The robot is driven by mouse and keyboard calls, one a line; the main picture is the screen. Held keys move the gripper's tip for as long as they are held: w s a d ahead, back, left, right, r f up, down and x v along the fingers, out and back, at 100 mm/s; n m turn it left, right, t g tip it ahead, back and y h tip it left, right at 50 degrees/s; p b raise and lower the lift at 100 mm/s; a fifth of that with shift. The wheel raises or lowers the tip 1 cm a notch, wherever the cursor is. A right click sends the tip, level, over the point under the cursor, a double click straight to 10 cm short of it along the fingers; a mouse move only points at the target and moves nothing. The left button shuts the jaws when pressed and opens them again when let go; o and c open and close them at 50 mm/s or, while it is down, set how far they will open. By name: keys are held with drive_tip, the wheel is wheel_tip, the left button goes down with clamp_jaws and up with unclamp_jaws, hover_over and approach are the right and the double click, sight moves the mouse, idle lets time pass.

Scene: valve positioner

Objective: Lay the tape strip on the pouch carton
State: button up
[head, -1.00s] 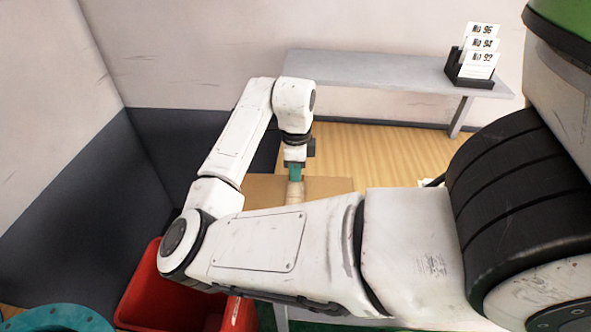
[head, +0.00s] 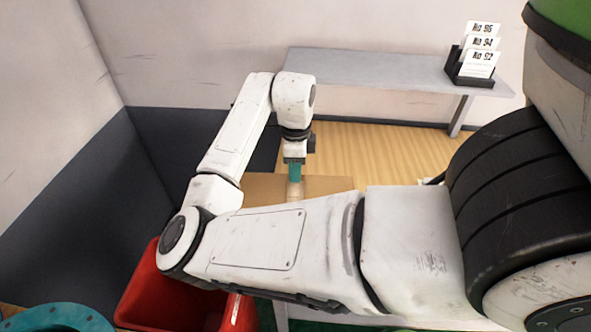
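My gripper (head: 294,172) points down over the brown carton (head: 335,184), with its teal fingers low at the carton's top. A pale tan strip (head: 294,190) shows right below the fingertips, on or just above the carton. Whether the fingers touch or hold the strip, I cannot tell; the gap between them does not show. My own forearm hides the near part of the carton and the rest of the strip.
A red bin (head: 170,292) stands at the lower left, beside a teal round flange (head: 55,318). A grey bench (head: 370,70) at the back carries a black holder (head: 468,72) with several numbered cards. Wooden floor lies clear behind the carton.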

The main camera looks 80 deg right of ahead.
wheel_tip(320, 180, up, 10)
idle(0.4)
drive_tip(key=shift+f, duration=0.1)
